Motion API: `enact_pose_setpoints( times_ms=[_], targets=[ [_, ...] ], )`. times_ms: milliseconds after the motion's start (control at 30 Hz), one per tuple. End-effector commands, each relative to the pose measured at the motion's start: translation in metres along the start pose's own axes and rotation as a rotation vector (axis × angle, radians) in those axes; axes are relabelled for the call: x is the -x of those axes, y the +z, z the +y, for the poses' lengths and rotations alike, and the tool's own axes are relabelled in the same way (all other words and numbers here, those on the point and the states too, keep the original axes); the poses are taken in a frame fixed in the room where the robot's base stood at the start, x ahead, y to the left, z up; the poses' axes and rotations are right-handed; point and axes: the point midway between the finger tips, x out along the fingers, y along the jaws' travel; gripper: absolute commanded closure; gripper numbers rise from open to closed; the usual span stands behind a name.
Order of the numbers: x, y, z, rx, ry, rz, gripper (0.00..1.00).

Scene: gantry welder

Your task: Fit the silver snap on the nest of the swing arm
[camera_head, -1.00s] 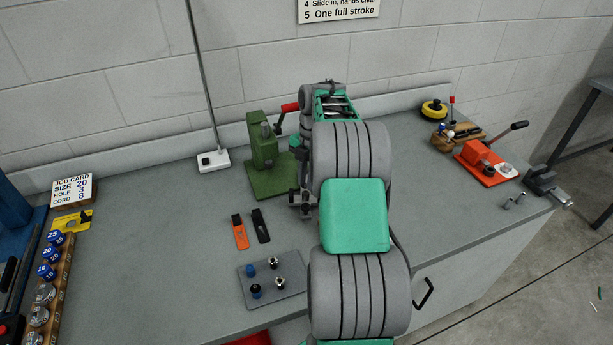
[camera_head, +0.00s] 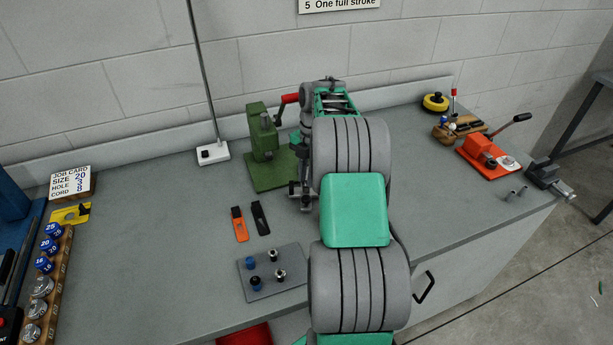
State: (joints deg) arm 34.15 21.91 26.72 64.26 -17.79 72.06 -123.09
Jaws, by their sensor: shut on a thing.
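My gripper (camera_head: 301,205) points down just in front of and to the right of the green press (camera_head: 262,145) with a red handle (camera_head: 290,98). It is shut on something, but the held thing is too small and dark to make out. A grey plate (camera_head: 264,291) in front of the press carries two silver-topped pegs (camera_head: 272,254) and two blue or dark ones (camera_head: 256,282). I cannot tell which part is the swing arm or its nest; my arm hides part of the area behind the gripper.
Orange and black strips (camera_head: 239,224) lie left of my gripper. A white socket block (camera_head: 213,153) stands at the wall. An orange lever tool (camera_head: 485,153) and a grey vise (camera_head: 550,180) are at right. A wooden rack (camera_head: 58,262) is at left. The bench's left middle is clear.

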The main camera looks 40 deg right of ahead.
Motion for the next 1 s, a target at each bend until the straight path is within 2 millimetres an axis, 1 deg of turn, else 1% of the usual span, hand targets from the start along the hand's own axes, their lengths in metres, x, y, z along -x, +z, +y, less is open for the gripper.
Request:
enact_pose_setpoints(
  times_ms=[333, 700, 1000],
  targets=[
    [-0.0074, 0.0011, -0.0001, 0.0, 0.0, 0.0, 1.0],
    [0.0012, 0.0001, -0.0001, -0.002, 0.0, 0.0, 1.0],
    [0.0015, -0.0001, 0.0, -0.001, 0.0, 0.0, 1.0]
  ],
)
